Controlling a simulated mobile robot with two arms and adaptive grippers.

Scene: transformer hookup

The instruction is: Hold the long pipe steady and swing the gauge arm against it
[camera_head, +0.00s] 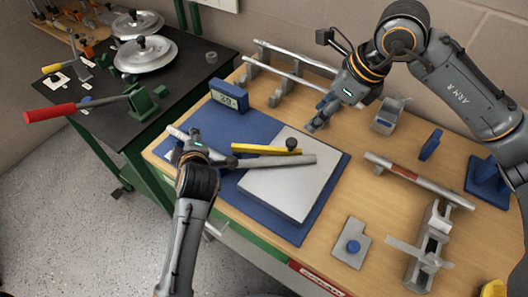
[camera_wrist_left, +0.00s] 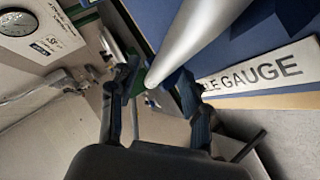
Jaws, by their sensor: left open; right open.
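The long grey pipe (camera_head: 275,160) lies across the blue mat (camera_head: 262,126) and the pale plate (camera_head: 280,192). Its left end is at my left gripper (camera_head: 190,145). The pipe (camera_wrist_left: 200,35) also shows in the left wrist view, its end between the open fingers of my left gripper (camera_wrist_left: 155,85); I cannot tell whether they touch it. The yellow gauge arm (camera_head: 258,149) with a black knob (camera_head: 291,144) lies just behind the pipe, at a small angle to it. My right gripper (camera_head: 320,118) is open and empty above the table, behind and right of the plate.
A digital display (camera_head: 229,95) stands at the mat's back edge. Metal rods on supports (camera_head: 285,70) are behind. Right of the mat are another pipe (camera_head: 418,180), a grey vise (camera_head: 430,240) and a small plate (camera_head: 350,243). A dark bench (camera_head: 120,105) stands left.

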